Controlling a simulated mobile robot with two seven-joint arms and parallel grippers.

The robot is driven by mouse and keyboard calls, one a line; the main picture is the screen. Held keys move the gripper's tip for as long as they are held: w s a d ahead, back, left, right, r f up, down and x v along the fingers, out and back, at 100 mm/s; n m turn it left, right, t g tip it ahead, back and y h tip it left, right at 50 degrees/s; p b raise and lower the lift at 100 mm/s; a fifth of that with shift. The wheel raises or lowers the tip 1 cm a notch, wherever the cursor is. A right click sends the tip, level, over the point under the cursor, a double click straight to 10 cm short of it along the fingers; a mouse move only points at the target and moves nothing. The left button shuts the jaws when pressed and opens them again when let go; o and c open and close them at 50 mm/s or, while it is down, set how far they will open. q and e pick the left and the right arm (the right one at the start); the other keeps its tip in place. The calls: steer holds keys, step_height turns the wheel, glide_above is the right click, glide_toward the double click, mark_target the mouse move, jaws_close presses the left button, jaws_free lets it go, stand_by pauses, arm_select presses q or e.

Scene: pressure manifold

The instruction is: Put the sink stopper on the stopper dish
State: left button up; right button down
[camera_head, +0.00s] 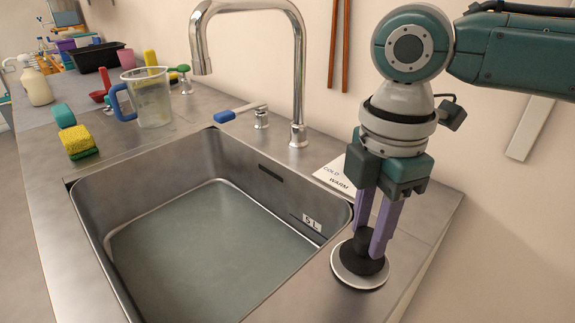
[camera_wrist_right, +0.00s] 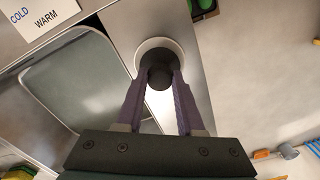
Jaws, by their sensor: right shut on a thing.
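The sink stopper (camera_head: 361,257) is a dark round piece with a knob on top. It sits over the stopper dish (camera_head: 360,281), a pale round dish with a light rim on the counter right of the sink. My right gripper (camera_head: 372,240) points straight down with its purple fingers shut on the stopper's knob. In the right wrist view the stopper (camera_wrist_right: 160,72) lies between the fingertips, inside the white rim of the dish (camera_wrist_right: 144,49). I cannot tell for sure whether the stopper's underside touches the dish. My left gripper is not in view.
The steel sink (camera_head: 200,250) holds water, left of the dish. A tall faucet (camera_head: 300,80) stands behind it. A COLD/WARM card (camera_head: 335,177) lies behind the dish. A measuring jug (camera_head: 150,98) and yellow sponge (camera_head: 77,142) are at the left. The counter's right edge is close.

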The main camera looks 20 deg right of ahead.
mark_target(369, 233)
steer(key=c, duration=0.5)
jaws_free()
steer(key=shift+f, duration=0.1)
step_height(369, 233, up, 12)
steer(key=p, duration=0.1)
steer(key=s+a+f+m+t+y, duration=0.1)
steer(key=s+a+f+m, duration=0.2)
steer(key=s+a+f+m+t+y, duration=0.1)
steer(key=s+a+f+m, duration=0.2)
steer(key=s+a+f+m+t, duration=0.1)
steer(key=s+a+f+m, duration=0.2)
steer(key=s+a, duration=0.1)
steer(key=shift+f+y, duration=0.4)
steer(key=s+d+m+h, duration=0.1)
steer(key=s+d+m, duration=0.3)
steer(key=s+d+f+m+h, duration=0.1)
steer(key=s+d+m, duration=0.1)
steer(key=shift+d+t+h, duration=0.3)
steer(key=shift+d, duration=0.1)
